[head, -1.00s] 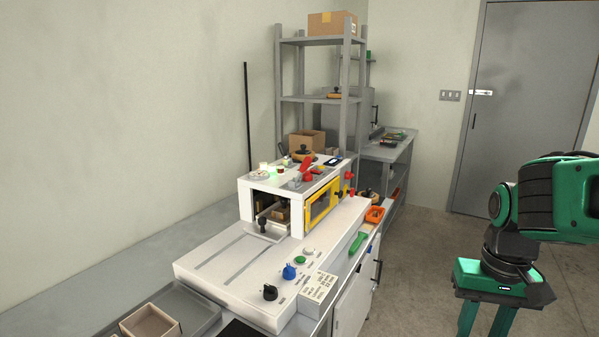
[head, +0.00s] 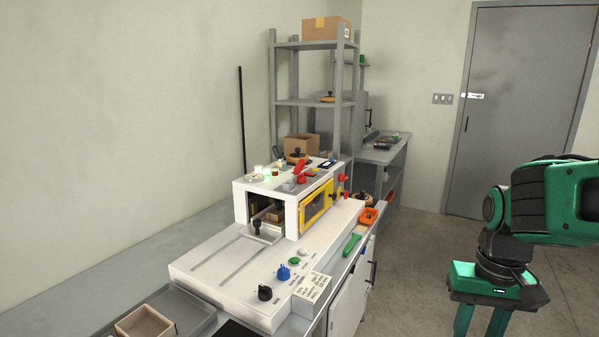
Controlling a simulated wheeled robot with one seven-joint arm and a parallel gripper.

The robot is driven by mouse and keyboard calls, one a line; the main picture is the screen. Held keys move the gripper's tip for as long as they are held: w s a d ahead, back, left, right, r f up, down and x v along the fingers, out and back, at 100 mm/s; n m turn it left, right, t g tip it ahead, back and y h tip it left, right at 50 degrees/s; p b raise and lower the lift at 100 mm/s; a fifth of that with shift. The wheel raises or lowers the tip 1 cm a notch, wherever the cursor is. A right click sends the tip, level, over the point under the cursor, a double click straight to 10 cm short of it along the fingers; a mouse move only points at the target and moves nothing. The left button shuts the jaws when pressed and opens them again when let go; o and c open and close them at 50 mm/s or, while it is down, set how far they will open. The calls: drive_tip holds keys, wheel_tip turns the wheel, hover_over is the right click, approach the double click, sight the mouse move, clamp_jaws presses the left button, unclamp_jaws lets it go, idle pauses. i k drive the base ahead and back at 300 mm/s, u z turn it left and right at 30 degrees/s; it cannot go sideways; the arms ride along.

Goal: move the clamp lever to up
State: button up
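The white box former (head: 215,262) stands on the bench in the middle of the head view. A red lever (head: 300,168), apparently the clamp lever, is on its top, tilted; at this size I cannot tell its exact position. A dark-handled lever (head: 278,154) also shows at the back of the top. My gripper (head: 480,322) is at the lower right, well to the right of the machine and over the floor side. It points down with its two green fingers apart and nothing seen between them. Its fingertips are cut off by the bottom edge.
The machine has a yellow-framed window (head: 316,205), a black knob (head: 265,293), a blue knob (head: 284,272) and a green button (head: 294,261). A green-handled tool (head: 351,244) and an orange tray (head: 369,216) lie along the right edge. Floor (head: 420,270) between bench and arm is clear.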

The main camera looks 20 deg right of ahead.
sight(300, 166)
drive_tip(key=k, duration=1.2)
drive_tip(key=z, duration=0.65)
drive_tip(key=i, duration=1.5)
drive_tip(key=u, duration=0.6)
drive_tip(key=i, duration=0.45)
drive_tip(key=u, duration=0.35)
